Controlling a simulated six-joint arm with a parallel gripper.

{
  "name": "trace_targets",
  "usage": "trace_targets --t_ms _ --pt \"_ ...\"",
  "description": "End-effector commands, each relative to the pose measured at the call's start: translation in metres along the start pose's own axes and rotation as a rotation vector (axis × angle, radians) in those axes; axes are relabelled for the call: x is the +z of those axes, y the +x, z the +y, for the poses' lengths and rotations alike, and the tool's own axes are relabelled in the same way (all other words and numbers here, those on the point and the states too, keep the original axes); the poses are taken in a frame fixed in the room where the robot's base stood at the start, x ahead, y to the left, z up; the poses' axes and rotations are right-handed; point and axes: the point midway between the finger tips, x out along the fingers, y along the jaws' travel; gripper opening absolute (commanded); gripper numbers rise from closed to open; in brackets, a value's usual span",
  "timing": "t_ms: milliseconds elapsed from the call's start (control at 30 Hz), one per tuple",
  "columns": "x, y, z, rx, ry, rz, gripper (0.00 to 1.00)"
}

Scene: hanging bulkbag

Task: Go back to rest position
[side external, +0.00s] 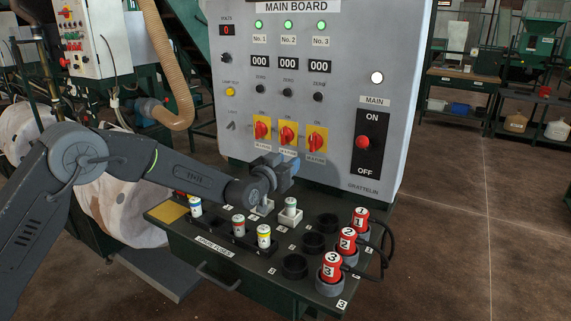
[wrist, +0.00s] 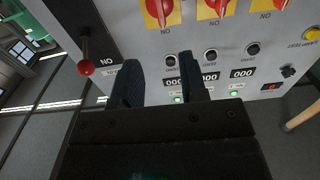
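My gripper (side external: 285,170) is just in front of the lower part of the main board (side external: 235,110), below the red rotary switches (side external: 288,132). In the wrist view, my two dark fingers (wrist: 158,82) stand apart with nothing between them, so it is open and empty. I cannot tell from these views whether it touches the panel. My arm reaches in from the left, over the left part of the fuse console (side external: 215,262).
The console below holds several fuses (side external: 264,236), empty round sockets (side external: 294,266) and red numbered plugs (side external: 331,266) with black cables. The MAIN lever (side external: 363,142) sticks out at the panel's right. A beige hose (side external: 170,65) hangs behind my arm. Open floor lies right.

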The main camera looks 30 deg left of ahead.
Motion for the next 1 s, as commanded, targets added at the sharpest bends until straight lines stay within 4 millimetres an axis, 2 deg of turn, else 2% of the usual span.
trace_targets --t_ms 467,633,767,867,1000 --pt "0.000 -0.001 0.000 0.000 0.000 -0.001 0.39" --pt "-0.020 -0.013 -0.004 0.011 -0.004 -0.045 0.39" --pt "-0.050 -0.045 -0.010 0.031 -0.010 -0.151 0.39" --pt "-0.070 -0.081 -0.016 0.048 -0.014 -0.257 0.39" --pt "-0.089 -0.141 -0.026 0.062 -0.015 -0.405 0.39"
